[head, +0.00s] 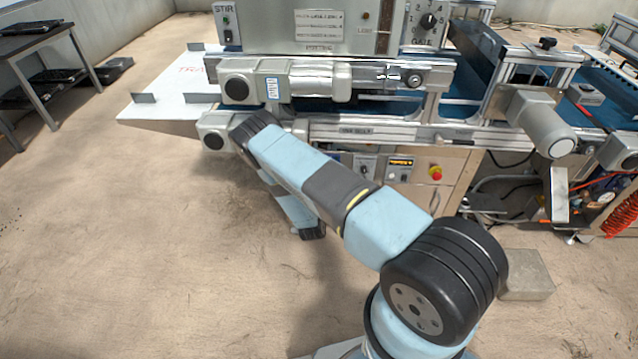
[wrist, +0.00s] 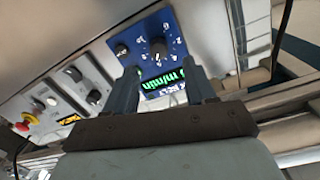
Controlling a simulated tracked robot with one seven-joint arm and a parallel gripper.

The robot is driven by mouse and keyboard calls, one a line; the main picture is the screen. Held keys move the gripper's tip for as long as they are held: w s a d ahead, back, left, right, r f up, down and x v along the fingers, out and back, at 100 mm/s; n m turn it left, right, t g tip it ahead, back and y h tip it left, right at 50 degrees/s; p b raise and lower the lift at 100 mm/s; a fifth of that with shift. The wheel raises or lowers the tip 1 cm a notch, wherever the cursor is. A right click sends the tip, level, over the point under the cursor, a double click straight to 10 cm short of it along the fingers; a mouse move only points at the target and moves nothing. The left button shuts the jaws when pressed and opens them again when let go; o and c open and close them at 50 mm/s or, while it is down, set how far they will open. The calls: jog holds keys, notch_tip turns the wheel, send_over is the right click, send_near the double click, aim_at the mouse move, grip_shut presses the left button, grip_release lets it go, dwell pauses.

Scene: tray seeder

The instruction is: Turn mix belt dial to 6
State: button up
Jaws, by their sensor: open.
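The mix belt dial (wrist: 158,49) is a dark round knob on a blue panel (wrist: 177,62) with white marks around it, seen tilted in the wrist view. A green lit display (wrist: 163,86) reading m/min and a label ending in BELT sit beside it, partly covered by my fingers. My gripper (wrist: 160,68) is open and empty, its two fingers pointing toward the panel with the dial beyond and between the tips. They look apart from the dial. The dial's setting is too small to read. In the head view my arm hides the dial and the gripper.
Metal rails (head: 380,132) run above.

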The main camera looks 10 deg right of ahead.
jog(key=v, duration=0.7)
jog(key=shift+a, duration=0.1)
